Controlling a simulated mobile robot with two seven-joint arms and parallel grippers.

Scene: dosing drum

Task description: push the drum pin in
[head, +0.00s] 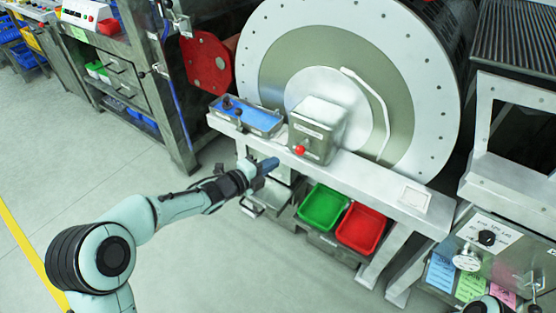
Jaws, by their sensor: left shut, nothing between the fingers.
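The large round drum (270,62) has a pale outer ring, a grey-green band and a light centre disc. A grey box (322,118) stands in front of it on a metal ledge. A red knob (299,150) sticks out low on the box's front; it looks like the drum pin, but I cannot tell how deep it sits. My left gripper (270,164) is shut and empty, just in front of the ledge, left of and slightly below the red knob, apart from it.
A blue tray (262,119) with dark knobs sits on the ledge left of the box. A green bin (322,207) and a red bin (362,228) stand below the ledge. A red disc plate (207,64) is at the left. The floor at lower left is clear.

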